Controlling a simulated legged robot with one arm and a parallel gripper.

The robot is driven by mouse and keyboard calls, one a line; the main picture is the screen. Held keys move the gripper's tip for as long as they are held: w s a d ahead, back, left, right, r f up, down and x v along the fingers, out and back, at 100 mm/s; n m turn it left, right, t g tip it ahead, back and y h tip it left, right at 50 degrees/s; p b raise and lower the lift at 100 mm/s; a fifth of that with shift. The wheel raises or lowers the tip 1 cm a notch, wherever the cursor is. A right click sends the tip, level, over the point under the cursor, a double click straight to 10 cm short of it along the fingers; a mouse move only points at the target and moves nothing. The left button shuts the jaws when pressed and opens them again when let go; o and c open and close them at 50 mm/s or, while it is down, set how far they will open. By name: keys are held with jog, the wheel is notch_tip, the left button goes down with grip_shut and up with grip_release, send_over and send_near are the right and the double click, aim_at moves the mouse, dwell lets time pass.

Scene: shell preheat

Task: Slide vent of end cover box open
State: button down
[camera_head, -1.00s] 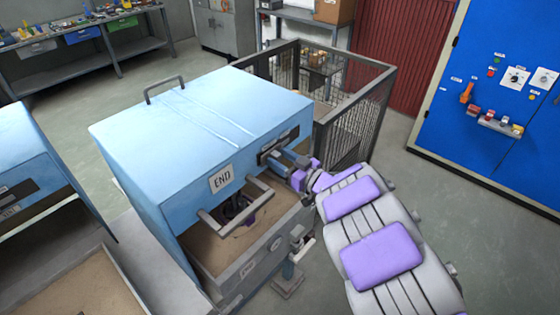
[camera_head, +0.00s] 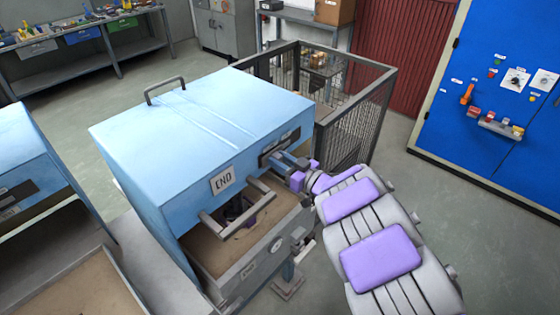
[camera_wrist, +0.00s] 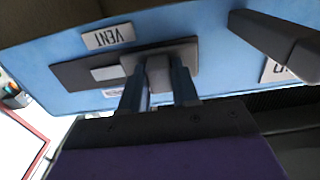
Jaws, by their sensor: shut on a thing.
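The end cover box (camera_head: 200,130) is light blue with an END label (camera_head: 222,180) on its front. Its vent (camera_head: 290,142) is a dark slotted strip on the upper right of the front face.
A grey bar handle (camera_head: 240,208) sticks out of the box front below the label. A wire mesh cage (camera_head: 350,122) stands behind the box on the right. Another blue cover (camera_head: 30,165) is at the left edge. Floor is clear at the right.

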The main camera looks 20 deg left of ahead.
aim_at(286, 142)
jog(key=shift+d, duration=0.1)
jog(key=w+d+p, duration=0.1)
jog(key=w, duration=0.1)
jog(key=w+p, duration=0.2)
jog(key=w+d+p, duration=0.1)
jog(key=w, duration=0.1)
jog(key=shift+w+d, duration=0.1)
jog(key=shift+d, duration=0.25)
jog(key=shift+w+d+p, duration=0.15)
jog(key=shift+w+p, duration=0.15)
jog(key=shift+p, duration=0.05)
jog(key=c, duration=1.3)
grip_release()
jog(key=o, duration=0.3)
jog(key=shift+w+d, duration=0.15)
jog(key=shift+d, duration=0.1)
jog(key=shift+o, duration=0.4)
